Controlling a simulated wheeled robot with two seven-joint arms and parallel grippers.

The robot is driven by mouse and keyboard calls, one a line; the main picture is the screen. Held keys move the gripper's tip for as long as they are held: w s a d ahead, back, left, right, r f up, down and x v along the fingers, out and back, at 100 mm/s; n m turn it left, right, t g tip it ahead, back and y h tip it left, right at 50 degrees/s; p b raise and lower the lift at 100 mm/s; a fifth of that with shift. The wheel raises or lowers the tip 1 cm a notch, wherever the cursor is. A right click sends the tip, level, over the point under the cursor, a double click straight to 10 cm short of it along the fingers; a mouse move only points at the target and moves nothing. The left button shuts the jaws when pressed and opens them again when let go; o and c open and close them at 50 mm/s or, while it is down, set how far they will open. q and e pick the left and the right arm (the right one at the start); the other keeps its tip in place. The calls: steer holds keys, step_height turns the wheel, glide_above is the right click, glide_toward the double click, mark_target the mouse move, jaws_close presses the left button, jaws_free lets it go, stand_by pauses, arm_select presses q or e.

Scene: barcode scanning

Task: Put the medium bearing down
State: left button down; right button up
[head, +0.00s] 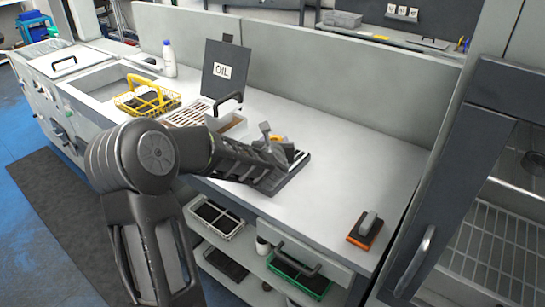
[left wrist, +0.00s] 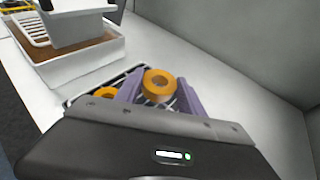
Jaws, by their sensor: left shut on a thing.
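My left gripper (head: 272,150) reaches in over a dark tray (head: 296,170) near the front edge of the worktop. A bit of orange (head: 277,139) shows beside the gripper in the head view. A second orange ring (left wrist: 104,93) is at the tray's left side, partly hidden by a finger. I cannot tell whether the held bearing touches the tray. My right gripper is not in view.
A white box with a slatted rack (head: 190,114) and an upright OIL lid (head: 222,72) stand left of the tray. A yellow basket (head: 147,99) is farther left. An orange-based block (head: 365,230) sits at the right. The worktop between (head: 350,165) is clear.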

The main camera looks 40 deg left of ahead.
arm_select(q)
steer(key=shift+f, duration=0.85)
step_height(320, 180, down, 4)
steer(key=shift+r+p, duration=0.1)
steer(key=shift+p, duration=0.2)
steer(key=shift+f, duration=0.2)
steer(key=shift+f, duration=0.15)
steer(key=c, duration=0.7)
jaws_free()
